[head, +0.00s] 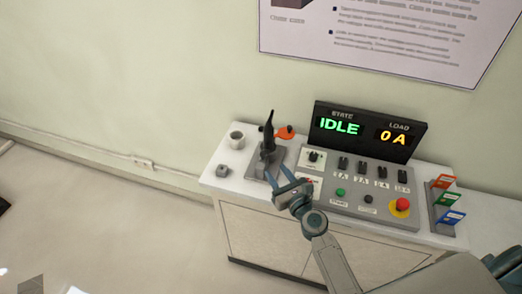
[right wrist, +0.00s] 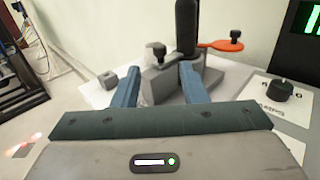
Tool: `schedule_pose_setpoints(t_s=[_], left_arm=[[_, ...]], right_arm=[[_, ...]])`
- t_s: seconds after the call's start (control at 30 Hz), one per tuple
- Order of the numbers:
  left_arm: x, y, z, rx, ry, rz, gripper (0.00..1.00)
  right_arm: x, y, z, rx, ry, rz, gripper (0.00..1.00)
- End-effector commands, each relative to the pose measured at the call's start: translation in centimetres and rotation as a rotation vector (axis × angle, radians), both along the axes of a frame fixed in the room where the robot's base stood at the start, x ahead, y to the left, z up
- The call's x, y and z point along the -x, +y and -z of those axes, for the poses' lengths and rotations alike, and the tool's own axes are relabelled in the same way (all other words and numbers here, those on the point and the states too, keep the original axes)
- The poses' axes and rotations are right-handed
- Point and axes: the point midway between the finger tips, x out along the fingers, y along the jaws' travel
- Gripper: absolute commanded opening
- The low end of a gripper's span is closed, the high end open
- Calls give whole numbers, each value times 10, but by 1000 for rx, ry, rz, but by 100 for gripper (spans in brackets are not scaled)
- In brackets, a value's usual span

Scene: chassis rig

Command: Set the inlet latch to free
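A grey fixture (head: 252,168) with a tall black handle (head: 268,132) stands on the left part of the white bench. The right wrist view shows the handle (right wrist: 187,28) and a small black knob (right wrist: 156,50) at the grey block (right wrist: 163,82). An orange flat piece (head: 287,132) lies just behind; its own black knob shows in the right wrist view (right wrist: 236,34). No label I can read says which part is the inlet latch. My right gripper (head: 277,170) is open, its fingers apart in front of the grey block, apparently with nothing held. My left gripper is out of view.
A control panel (head: 333,213) with dials, buttons and a red stop knob (head: 400,206) lies right of the gripper. The display (head: 366,132) reads IDLE and 0 A. A white cup-like ring (head: 237,140) and a small grey nut (head: 223,171) sit at left. Colored cards (head: 446,199) stand far right.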

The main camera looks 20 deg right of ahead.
Motion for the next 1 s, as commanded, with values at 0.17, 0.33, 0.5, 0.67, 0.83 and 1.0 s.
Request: schedule_pose_setpoints(t_s=[0.17,0.33,0.5,0.67,0.83,1.0], left_arm=[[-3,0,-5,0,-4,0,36],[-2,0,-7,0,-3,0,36],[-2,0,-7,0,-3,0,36],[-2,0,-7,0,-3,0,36],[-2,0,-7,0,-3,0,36],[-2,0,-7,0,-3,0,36]], right_arm=[[-30,6,-2,2,-1,-1,39],[-62,12,-1,4,-1,-1,39],[-86,17,0,5,0,-1,39],[-97,19,0,7,0,-1,39],[-99,19,1,7,2,-1,39],[-99,19,1,7,1,-1,31]])
